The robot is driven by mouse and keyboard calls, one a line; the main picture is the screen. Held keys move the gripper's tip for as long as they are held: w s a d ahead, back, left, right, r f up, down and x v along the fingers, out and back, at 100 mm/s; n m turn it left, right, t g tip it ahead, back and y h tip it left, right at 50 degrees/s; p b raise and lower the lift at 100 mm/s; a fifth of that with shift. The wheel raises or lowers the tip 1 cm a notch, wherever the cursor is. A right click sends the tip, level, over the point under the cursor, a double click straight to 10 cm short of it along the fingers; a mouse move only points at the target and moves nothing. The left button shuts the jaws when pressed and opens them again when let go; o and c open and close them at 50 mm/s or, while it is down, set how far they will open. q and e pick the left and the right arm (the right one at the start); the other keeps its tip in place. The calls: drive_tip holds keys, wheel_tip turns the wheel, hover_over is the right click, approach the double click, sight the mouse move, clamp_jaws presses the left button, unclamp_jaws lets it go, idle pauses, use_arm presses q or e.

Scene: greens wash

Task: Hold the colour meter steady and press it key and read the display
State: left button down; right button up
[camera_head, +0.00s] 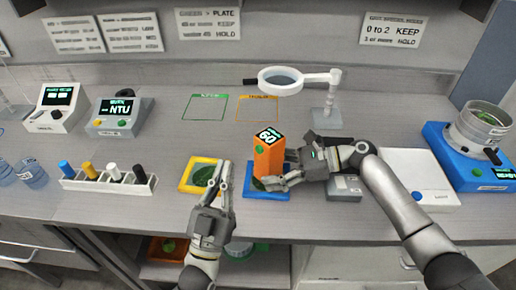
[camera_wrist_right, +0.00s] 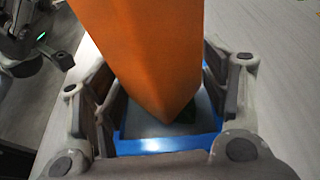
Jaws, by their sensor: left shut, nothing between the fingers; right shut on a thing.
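The orange colour meter (camera_head: 268,160) stands upright over the blue-rimmed tray (camera_head: 253,193). Its dark top display (camera_head: 270,136) shows what looks like "60", and a green key (camera_head: 259,149) sits on its side near the top. My right gripper (camera_head: 276,180) is shut on the meter's lower part from the right. In the right wrist view the orange body (camera_wrist_right: 150,55) stands between the fingers, its lower end over the blue tray (camera_wrist_right: 165,144). Whether it touches the tray is unclear. My left gripper (camera_head: 226,166) is shut and empty, left of the meter, over the yellow tray's right side.
The yellow tray (camera_head: 185,184) holds something green. A magnifier (camera_head: 290,80) stands behind the meter. A pen rack (camera_head: 105,182) and an NTU meter (camera_head: 118,118) are at left. A white scale (camera_head: 420,177) and a blue device (camera_head: 460,165) are at right.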

idle(0.7)
drive_tip(key=o, duration=0.8)
drive_tip(key=shift+o, duration=0.2)
